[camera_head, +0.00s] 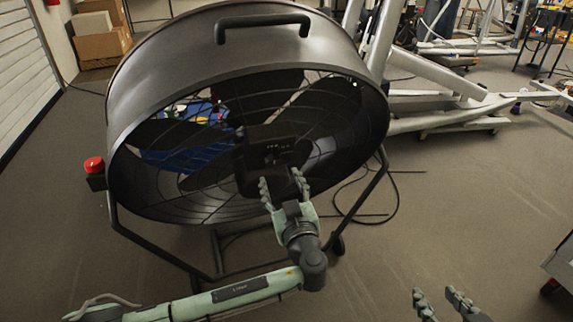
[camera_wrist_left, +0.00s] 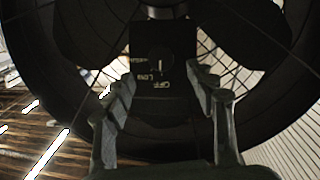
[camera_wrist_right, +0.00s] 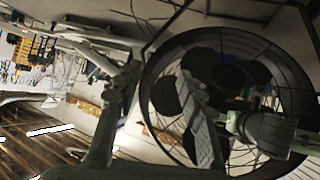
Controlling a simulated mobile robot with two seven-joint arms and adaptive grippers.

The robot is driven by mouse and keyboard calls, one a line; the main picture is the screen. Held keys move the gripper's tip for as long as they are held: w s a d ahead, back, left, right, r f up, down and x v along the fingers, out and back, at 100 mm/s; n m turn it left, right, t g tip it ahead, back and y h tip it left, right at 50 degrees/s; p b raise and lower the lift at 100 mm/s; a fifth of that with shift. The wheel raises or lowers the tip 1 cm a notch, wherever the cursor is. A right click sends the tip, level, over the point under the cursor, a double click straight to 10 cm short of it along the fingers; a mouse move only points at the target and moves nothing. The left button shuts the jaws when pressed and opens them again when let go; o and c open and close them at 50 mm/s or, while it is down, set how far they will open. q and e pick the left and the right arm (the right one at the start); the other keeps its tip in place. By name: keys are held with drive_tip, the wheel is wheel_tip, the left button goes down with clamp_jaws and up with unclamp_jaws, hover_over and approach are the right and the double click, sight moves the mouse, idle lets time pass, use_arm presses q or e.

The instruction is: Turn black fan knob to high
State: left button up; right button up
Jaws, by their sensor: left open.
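The large black drum fan (camera_head: 170,85) stands on its metal stand in the head view. Its control box (camera_head: 265,165) sits at the centre of the grille. In the left wrist view the box carries a small knob (camera_wrist_left: 161,66) with white lettering around it, including "OFF" and "LOW". My left gripper (camera_head: 284,185) is in front of the box. In the left wrist view it (camera_wrist_left: 165,92) is open, its fingers on either side of the box's lower part, with the knob between and beyond the tips. My right gripper (camera_head: 442,298) is open and empty at the lower right, away from the fan.
A red button (camera_head: 94,165) is on the fan's left side. Black cable lies on the floor at the fan's right. Grey metal frames (camera_head: 440,85) stand behind right, and cardboard boxes (camera_head: 100,45) at the back left.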

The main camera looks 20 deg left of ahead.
sight(274, 164)
use_arm(q)
drive_tip(key=x, duration=0.6)
drive_tip(key=shift+w+a, duration=0.1)
drive_tip(key=shift+a, duration=0.05)
use_arm(e)
drive_tip(key=shift+s+d+f+g, duration=0.3)
drive_tip(key=shift+s+d+f, duration=0.1)
drive_tip(key=shift+f, duration=0.1)
use_arm(q)
drive_tip(key=shift+c, duration=0.2)
